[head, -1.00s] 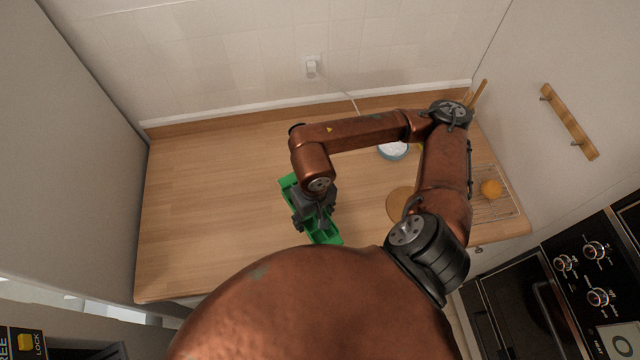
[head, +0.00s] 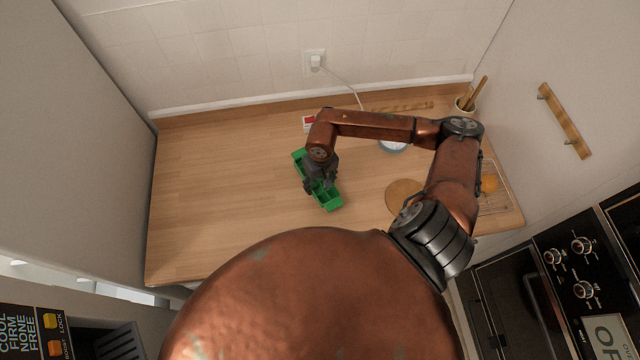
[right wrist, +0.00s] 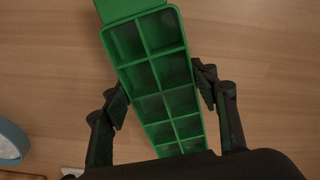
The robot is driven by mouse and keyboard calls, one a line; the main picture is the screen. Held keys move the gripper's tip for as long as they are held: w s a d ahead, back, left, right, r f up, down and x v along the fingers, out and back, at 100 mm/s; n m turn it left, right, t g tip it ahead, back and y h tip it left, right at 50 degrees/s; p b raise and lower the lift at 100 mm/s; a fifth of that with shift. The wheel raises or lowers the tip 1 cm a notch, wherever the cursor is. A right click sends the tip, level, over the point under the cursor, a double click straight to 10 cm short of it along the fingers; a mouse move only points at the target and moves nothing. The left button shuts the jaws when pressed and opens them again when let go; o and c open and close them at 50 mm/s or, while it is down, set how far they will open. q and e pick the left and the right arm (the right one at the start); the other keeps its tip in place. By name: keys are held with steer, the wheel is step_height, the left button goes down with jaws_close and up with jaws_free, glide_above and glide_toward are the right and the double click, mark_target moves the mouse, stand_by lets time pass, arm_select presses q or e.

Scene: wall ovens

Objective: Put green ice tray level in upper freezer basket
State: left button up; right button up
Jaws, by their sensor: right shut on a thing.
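The green ice tray (head: 329,198) is over the wooden counter in the head view, slanted from upper left to lower right. My right gripper (head: 320,186) is above it and shut across its narrow width. In the right wrist view, the tray (right wrist: 150,65) shows two rows of empty compartments, with my right gripper's fingers (right wrist: 160,92) against both long sides. I cannot tell whether the tray touches the counter or is just above it. My left gripper is not in view. The freezer basket is not clearly seen.
The wooden counter (head: 220,190) is clear to the left of the tray. A dark panel with lettering (head: 30,330) is at lower left. Oven knobs (head: 582,247) are at right.

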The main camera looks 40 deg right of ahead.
steer(key=shift+f, duration=0.9)
steer(key=o, duration=1.3)
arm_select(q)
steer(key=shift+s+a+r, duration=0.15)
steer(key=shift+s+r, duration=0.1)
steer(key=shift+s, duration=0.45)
arm_select(e)
steer(key=shift+o, duration=0.6)
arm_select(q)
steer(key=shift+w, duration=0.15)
